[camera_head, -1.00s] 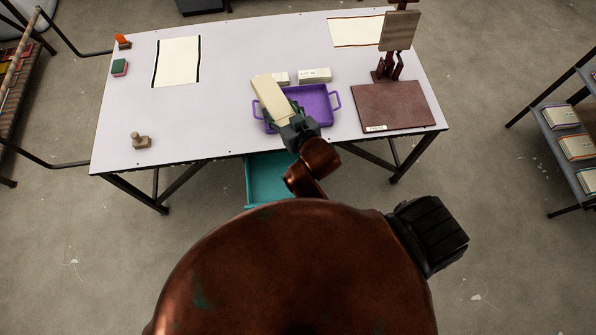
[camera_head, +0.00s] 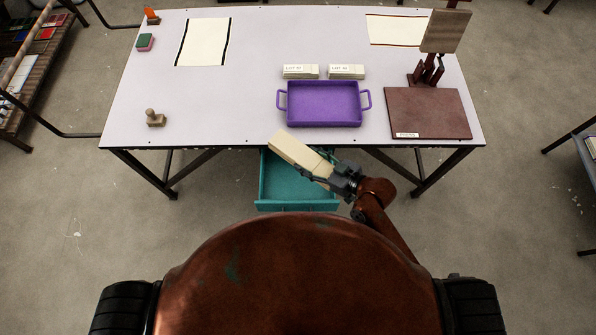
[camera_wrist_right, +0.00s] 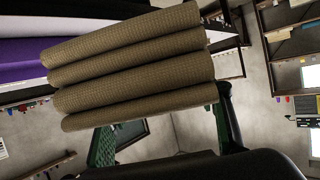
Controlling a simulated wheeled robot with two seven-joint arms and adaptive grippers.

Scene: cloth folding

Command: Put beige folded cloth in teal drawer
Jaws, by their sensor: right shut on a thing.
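The beige folded cloth (camera_head: 299,155) is held in my right gripper (camera_head: 330,170), above the open teal drawer in the head view. In the right wrist view the folded cloth (camera_wrist_right: 135,65) shows several stacked layers between the fingers of my right gripper (camera_wrist_right: 160,130). The teal drawer (camera_head: 284,206) is pulled out under the table's front edge. Its inside looks empty where it shows; the cloth and gripper hide its right part. My left gripper is not in view.
The purple tray (camera_head: 322,104) stands empty on the white table (camera_head: 215,110). Two labelled stacks (camera_head: 300,71) lie behind it. A brown board (camera_head: 430,115) with a stand is at the right, a wooden stamp (camera_head: 155,118) at the left.

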